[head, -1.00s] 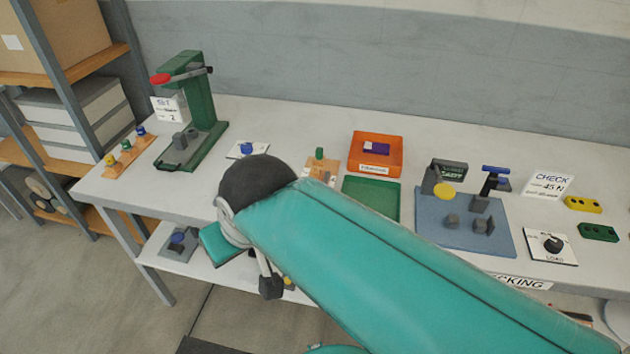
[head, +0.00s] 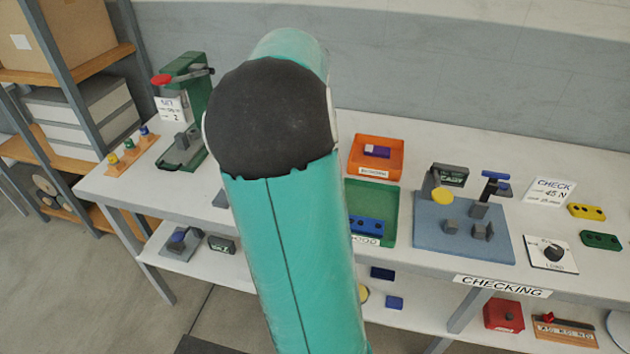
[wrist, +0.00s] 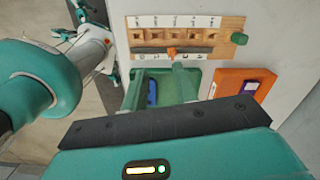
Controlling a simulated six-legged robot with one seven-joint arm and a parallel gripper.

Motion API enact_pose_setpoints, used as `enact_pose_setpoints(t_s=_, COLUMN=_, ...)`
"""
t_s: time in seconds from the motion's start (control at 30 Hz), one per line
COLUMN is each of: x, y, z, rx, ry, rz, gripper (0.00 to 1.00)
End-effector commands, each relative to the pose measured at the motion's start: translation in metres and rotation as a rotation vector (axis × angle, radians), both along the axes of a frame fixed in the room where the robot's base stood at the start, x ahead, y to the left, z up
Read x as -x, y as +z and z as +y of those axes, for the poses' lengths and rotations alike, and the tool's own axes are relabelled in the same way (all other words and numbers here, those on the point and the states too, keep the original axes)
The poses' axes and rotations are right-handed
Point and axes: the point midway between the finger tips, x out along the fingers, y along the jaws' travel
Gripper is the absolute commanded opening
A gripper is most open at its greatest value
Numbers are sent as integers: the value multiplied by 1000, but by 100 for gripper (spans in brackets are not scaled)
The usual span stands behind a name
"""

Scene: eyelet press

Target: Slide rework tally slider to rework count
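The rework tally seems to be the wooden board (wrist: 215,32) at the top of the wrist view. A dark slot runs along its lower edge, with an orange slider knob (wrist: 172,51) near the slot's middle. Small marks below the slot are too small to read. My gripper's dark palm edge (wrist: 165,124) fills the lower wrist view, with the board ahead of it. Pale green shapes between palm and knob may be fingers or tray walls; I cannot tell whether the fingers are open or touch the knob. In the head view my arm hides the board and gripper.
A green tray (head: 374,190) holding a blue part (head: 366,225) lies beside the board. An orange tray (head: 361,166) holds a purple block (head: 377,151). A blue checking fixture (head: 430,240) stands to the right. A green press (head: 194,70) stands at the left.

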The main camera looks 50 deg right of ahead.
Motion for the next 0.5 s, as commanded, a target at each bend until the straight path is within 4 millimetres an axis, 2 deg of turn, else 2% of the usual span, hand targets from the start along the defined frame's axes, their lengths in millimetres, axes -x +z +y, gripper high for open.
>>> enact_pose_setpoints(t_s=0.03, x=4, y=-4, z=-15, rx=6, ry=-76, rz=22, gripper=29)
enact_pose_setpoints(t_s=0.17, x=11, y=-7, z=-35, rx=15, ry=-200, rz=50, gripper=29)
enact_pose_setpoints(t_s=0.33, x=12, y=-18, z=-39, rx=16, ry=-226, rz=55, gripper=29)
enact_pose_setpoints(t_s=0.5, x=12, y=-46, z=-37, rx=14, ry=-223, rz=58, gripper=29)
